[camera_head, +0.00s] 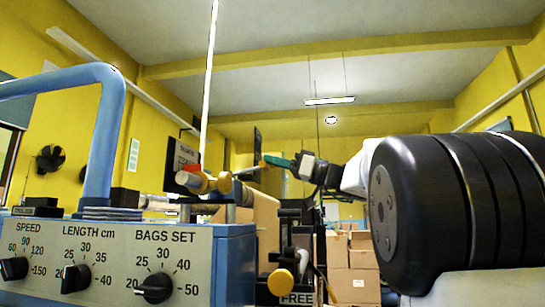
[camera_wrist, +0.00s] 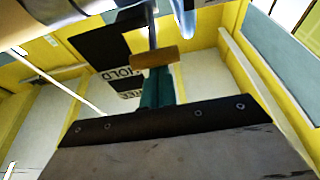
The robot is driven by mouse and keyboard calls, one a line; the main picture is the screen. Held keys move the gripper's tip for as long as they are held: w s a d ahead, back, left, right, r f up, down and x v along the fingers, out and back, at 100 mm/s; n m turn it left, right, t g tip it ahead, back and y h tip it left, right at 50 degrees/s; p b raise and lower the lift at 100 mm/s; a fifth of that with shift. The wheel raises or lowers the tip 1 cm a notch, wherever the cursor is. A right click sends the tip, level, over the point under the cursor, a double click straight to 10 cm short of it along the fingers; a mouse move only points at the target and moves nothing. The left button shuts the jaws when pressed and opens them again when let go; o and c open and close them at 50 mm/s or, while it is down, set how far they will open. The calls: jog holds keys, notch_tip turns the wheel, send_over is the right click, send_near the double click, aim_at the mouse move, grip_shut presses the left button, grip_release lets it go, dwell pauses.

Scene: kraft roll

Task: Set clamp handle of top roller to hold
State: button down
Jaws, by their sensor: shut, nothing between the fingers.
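In the wrist view, a clamp handle has a wooden-coloured crosswise grip (camera_wrist: 155,57) on a thin dark stem. A black plate with HOLD lettering (camera_wrist: 122,72) lies behind it, and a second, partly legible label is beside it. My gripper (camera_wrist: 157,88) shows teal fingers, shut and empty, with tips just at the grip. Whether they touch it I cannot tell. In the head view, my gripper (camera_head: 274,161) reaches in from the right, tips close to the small orange grip (camera_head: 262,164). The handle's exact setting is unclear.
A blue control box (camera_head: 120,262) with dials fills the lower left, under a blue tube frame (camera_head: 108,125). Another yellow knob (camera_head: 281,283) sits low by a FREE label (camera_head: 296,299). Cardboard boxes (camera_head: 352,265) stand behind. Roller ends (camera_head: 195,183) sit left of my gripper.

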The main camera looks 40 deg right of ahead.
jog(key=shift+r, duration=0.1)
jog(key=s+d, duration=0.6)
jog(key=s, duration=0.1)
notch_tip(320, 180, up, 7)
jog(key=g+h, duration=0.3)
jog(key=g, duration=0.1)
jog(key=w+a+f, duration=0.5)
jog(key=w, duration=0.2)
jog(key=shift+a+f, duration=0.35)
jog(key=shift+f, duration=0.1)
dwell(0.4)
